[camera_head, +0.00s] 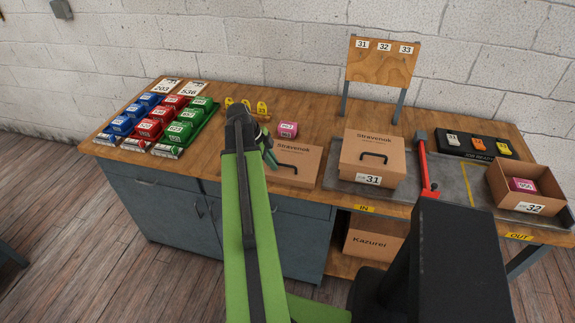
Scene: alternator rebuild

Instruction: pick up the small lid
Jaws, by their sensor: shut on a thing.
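A small cardboard lid (308,160) marked "Stravenuk", with a black handle, is at the middle of the workbench, left of the box marked 31. My gripper (271,160) is at the lid's left side and is shut on it. My own arm hides part of the gripper and of what lies behind it. I cannot tell whether the lid rests on the bench or is slightly raised.
A closed box 31 (362,178) stands on a grey mat with a red-handled tool (424,165) beside it. An open box 32 (505,191) is at the right. Coloured packs (150,128) fill the left; a pink block (288,129) sits behind the lid.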

